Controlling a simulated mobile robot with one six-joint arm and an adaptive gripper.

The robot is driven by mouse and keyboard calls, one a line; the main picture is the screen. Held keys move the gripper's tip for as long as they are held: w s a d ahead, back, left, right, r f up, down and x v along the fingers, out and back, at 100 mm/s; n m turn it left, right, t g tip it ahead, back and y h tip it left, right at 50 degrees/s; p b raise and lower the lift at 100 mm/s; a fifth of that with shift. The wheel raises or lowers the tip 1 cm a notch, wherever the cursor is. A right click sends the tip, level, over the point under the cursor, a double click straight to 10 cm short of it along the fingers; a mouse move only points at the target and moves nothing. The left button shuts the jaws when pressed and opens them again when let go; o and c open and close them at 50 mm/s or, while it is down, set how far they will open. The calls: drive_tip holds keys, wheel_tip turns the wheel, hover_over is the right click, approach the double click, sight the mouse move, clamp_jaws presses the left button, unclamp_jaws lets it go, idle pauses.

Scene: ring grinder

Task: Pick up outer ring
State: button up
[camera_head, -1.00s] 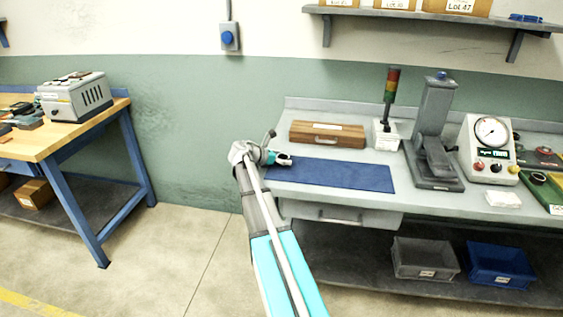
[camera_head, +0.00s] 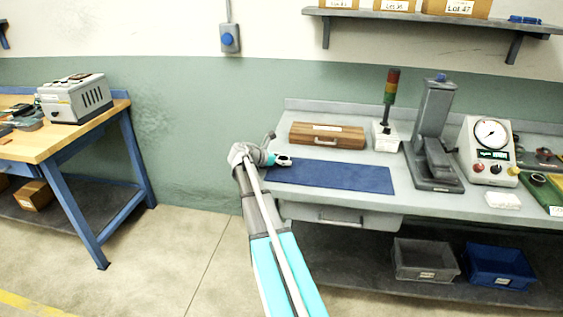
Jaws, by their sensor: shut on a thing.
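My gripper (camera_head: 284,161) is at the left end of the blue mat (camera_head: 335,175), just above its back left part. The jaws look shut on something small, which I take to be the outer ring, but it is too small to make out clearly. My arm comes up from the bottom of the view and bends to the right at the wrist, toward the mat.
A wooden box (camera_head: 328,135) stands close behind the mat. A signal tower (camera_head: 389,102), a grey press (camera_head: 432,140) and a dial gauge unit (camera_head: 488,150) stand to the right. Grey (camera_head: 425,260) and blue (camera_head: 500,266) bins sit underneath. The mat's middle and right are clear.

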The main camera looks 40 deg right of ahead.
drive_tip(key=shift+r, duration=0.15)
wheel_tip(320, 180, up, 3)
drive_tip(key=p, duration=0.3)
drive_tip(key=s+a+r+p, duration=0.1)
drive_tip(key=s+r+p, duration=0.8)
drive_tip(key=s, duration=0.5)
drive_tip(key=shift+r+p, duration=0.35)
drive_tip(key=shift+p, duration=0.15)
drive_tip(key=shift+a, duration=0.1)
drive_tip(key=shift+s, duration=0.1)
